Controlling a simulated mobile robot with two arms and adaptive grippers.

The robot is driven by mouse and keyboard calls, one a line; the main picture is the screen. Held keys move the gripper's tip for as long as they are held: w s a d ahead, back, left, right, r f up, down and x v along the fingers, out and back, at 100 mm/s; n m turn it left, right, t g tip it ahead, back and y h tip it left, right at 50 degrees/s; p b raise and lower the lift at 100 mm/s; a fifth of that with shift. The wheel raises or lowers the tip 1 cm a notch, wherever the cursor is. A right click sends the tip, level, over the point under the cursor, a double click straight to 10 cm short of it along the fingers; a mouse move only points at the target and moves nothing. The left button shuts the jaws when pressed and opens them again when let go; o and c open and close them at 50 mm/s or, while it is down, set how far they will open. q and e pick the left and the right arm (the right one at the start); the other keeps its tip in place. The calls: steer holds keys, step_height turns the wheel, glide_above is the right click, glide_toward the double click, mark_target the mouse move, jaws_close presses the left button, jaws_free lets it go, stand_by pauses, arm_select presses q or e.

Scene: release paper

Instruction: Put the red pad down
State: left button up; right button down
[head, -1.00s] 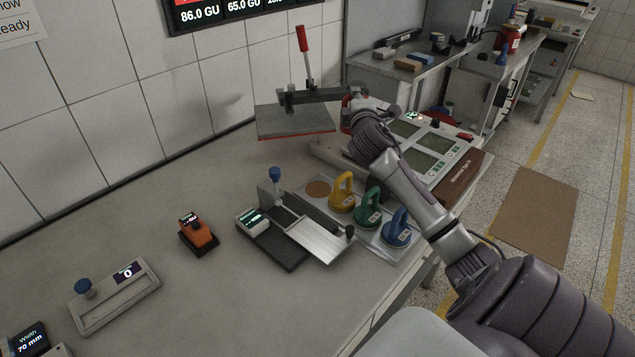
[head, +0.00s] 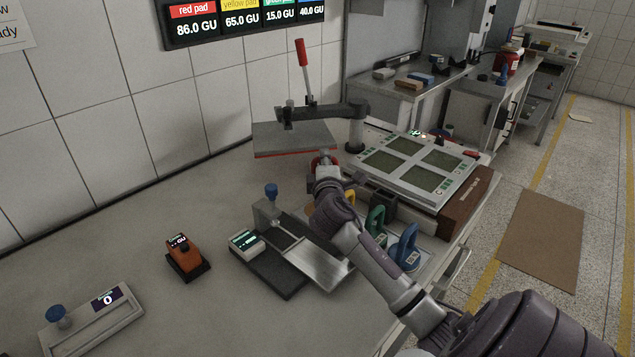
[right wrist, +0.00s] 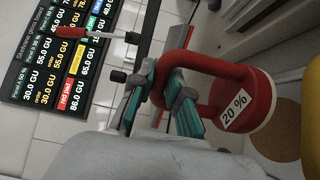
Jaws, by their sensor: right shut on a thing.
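The red pad (right wrist: 228,85) has a thick red handle and a "20 %" label. My right gripper (right wrist: 177,100) has its teal fingers closed around that handle. In the head view the red pad (head: 323,159) is mostly hidden behind my right gripper (head: 324,170), in front of the press plate. A brown round spot (right wrist: 276,130) lies below the pad in the right wrist view, with no pad on it. The yellow pad (right wrist: 312,112) is at that view's right edge. The green pad (head: 375,222) and blue pad (head: 406,248) stand in the same row. My left gripper is not in view.
A lever press (head: 293,135) with a red handle stands behind. A panel with several grey screens (head: 418,165) is to the right. A metal sample fixture (head: 315,262) and an orange gauge (head: 186,256) are on the table. The table's left middle is clear.

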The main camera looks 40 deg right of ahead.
steer(key=shift+w+a+f, duration=0.1)
steer(key=shift+a+f, duration=0.2)
steer(key=shift+a, duration=0.25)
steer(key=shift+a+f, duration=0.25)
steer(key=shift+a, duration=0.3)
step_height(320, 180, down, 4)
steer(key=shift+f, duration=0.1)
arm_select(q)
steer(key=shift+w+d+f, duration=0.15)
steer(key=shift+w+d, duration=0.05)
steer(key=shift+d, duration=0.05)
arm_select(e)
steer(key=c, duration=1.5)
jaws_free()
steer(key=shift+f, duration=0.1)
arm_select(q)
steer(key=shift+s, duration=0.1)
arm_select(e)
steer(key=o, duration=0.4)
steer(key=shift+c, duration=0.2)
